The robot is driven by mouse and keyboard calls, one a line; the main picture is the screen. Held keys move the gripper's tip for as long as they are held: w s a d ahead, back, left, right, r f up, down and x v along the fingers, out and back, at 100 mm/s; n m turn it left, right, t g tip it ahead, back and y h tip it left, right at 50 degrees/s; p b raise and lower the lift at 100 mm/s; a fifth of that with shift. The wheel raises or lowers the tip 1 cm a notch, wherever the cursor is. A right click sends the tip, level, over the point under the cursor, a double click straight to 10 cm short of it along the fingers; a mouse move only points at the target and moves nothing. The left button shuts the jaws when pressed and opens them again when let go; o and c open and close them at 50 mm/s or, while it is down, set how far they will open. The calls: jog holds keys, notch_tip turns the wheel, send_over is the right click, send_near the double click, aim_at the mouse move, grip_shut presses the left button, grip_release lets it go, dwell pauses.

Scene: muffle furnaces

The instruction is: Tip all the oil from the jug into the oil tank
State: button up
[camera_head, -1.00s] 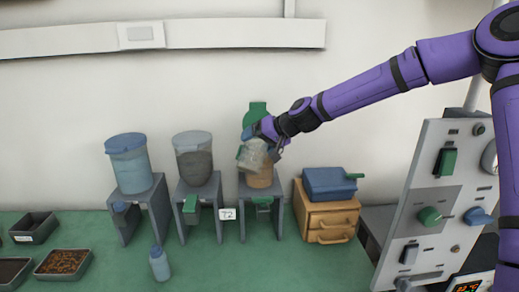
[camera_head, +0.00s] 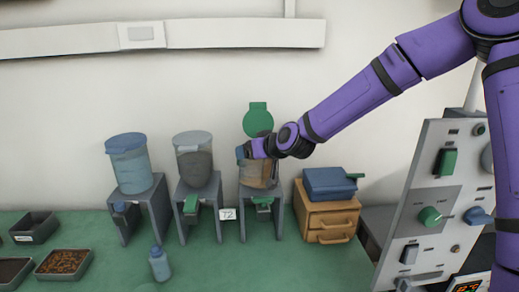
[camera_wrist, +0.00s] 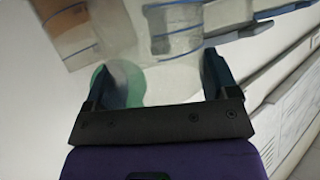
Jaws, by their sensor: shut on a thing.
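The oil tank (camera_head: 260,174) is a clear container with a brown band, standing on a grey stand, third from the left. Its green lid (camera_head: 257,117) stands raised against the wall behind it. My gripper (camera_head: 245,153) is at the tank's top in the head view, and its two dark blue fingers (camera_wrist: 158,80) show in the wrist view. They are shut on the clear, pale jug (camera_wrist: 162,88). The jug is mostly hidden by the gripper in the head view. I cannot tell how much oil is in it.
Two more containers on stands, one blue-lidded (camera_head: 130,165) and one grey-lidded (camera_head: 194,158), stand to the left. A wooden drawer box (camera_head: 328,217) with a blue case (camera_head: 329,184) is at right. A small bottle (camera_head: 159,263) stands in front; trays (camera_head: 63,263) lie at far left.

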jog(key=shift+s+f+t, duration=0.1)
jog(key=shift+f+t, duration=0.05)
jog(key=shift+t, duration=0.15)
jog(key=shift+s+a+f+n+t, duration=0.15)
jog(key=shift+a+n+t, duration=0.15)
jog(key=shift+n, duration=0.2)
jog(key=shift+d+f, duration=0.1)
jog(key=shift+d, duration=0.05)
jog(key=shift+r, duration=2.55)
